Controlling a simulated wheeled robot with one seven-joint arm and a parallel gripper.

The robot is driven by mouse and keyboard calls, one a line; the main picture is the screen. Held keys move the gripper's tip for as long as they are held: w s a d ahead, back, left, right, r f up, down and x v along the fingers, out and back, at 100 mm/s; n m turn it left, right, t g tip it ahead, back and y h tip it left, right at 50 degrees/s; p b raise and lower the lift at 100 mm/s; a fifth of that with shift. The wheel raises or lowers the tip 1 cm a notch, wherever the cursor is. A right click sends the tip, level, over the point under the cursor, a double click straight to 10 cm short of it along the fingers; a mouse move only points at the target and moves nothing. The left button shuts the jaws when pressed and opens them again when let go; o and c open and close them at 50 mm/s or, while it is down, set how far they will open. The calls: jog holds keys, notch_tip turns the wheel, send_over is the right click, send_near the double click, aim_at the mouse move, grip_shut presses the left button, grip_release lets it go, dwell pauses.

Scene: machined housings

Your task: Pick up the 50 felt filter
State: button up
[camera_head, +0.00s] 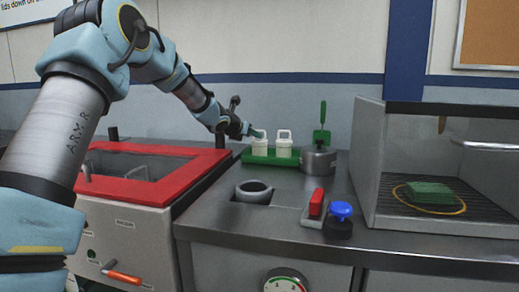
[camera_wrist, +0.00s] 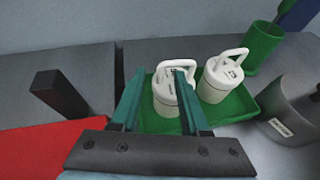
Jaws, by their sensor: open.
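Two white canisters with loop handles stand upright in a green tray (camera_head: 258,159). They are the left canister (camera_head: 260,148) and the right canister (camera_head: 284,149). In the wrist view, the left canister (camera_wrist: 166,97) and right canister (camera_wrist: 216,82) have dark lid markings too small to read, so I cannot tell which is the 50 felt filter. My gripper (camera_head: 250,131) is open at the left canister. In the wrist view, my gripper (camera_wrist: 160,82) has its teal fingers spread, the right one overlapping the left canister and its handle. I cannot tell whether they touch.
A grey pot (camera_head: 318,162) stands right of the tray, with a green upright piece (camera_head: 321,137) behind it. A red-rimmed basin (camera_head: 120,192) lies left. A dark ring (camera_head: 254,190), red block (camera_head: 316,203) and blue knob (camera_head: 341,209) are nearer. An open-fronted cabinet (camera_head: 372,160) stands right.

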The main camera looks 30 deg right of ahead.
grip_shut()
dwell(1.3)
